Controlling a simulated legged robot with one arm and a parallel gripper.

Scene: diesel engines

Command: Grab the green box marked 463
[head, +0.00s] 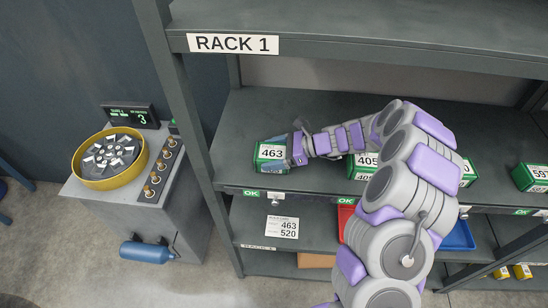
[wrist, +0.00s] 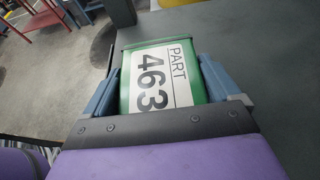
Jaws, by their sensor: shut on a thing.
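The green box marked 463 (head: 271,153) is at the left end of the rack's upper shelf, with its white label showing. My gripper (head: 298,150) reaches it from the right along the shelf and is shut on it. In the wrist view the box (wrist: 160,85) sits between the two blue-grey fingers of my gripper (wrist: 158,88), with PART 463 readable on its top. I cannot tell whether the box still touches the shelf.
A box marked 405 (head: 364,166) stands behind my arm, and a box marked 591 (head: 532,178) is further right. The rack post (head: 192,110) is close left of the held box. A grey bench (head: 150,185) with a yellow round tray (head: 82,175) stands left.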

